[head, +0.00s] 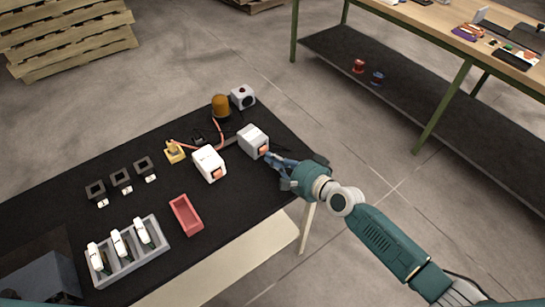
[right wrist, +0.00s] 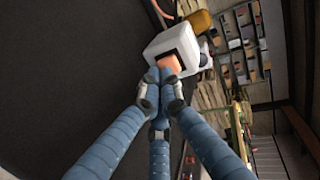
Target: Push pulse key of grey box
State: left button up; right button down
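The grey box (head: 252,139) stands near the far right end of the black table, with an orange key (head: 263,149) on its near face. In the right wrist view the box (right wrist: 170,48) looks pale and its orange key (right wrist: 172,64) lies just past my fingertips. My right gripper (head: 271,158) is at the front of this box. Its blue fingers (right wrist: 161,76) come together at the tips, with nothing held between them. The tips are at or very near the key; I cannot tell whether they touch it. My left gripper is not in view.
A white box (head: 207,160) with another orange key stands left of the grey one. An amber lamp (head: 221,105) and a white block (head: 243,96) are behind. A red tray (head: 186,214) and a grey rack (head: 129,250) lie nearer on the black table (head: 225,220).

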dwell(0.3)
jog(key=shift+w+a+b, duration=0.35)
jog(key=shift+w+a, duration=0.35)
jog(key=shift+r, duration=0.2)
jog(key=shift+d, duration=0.1)
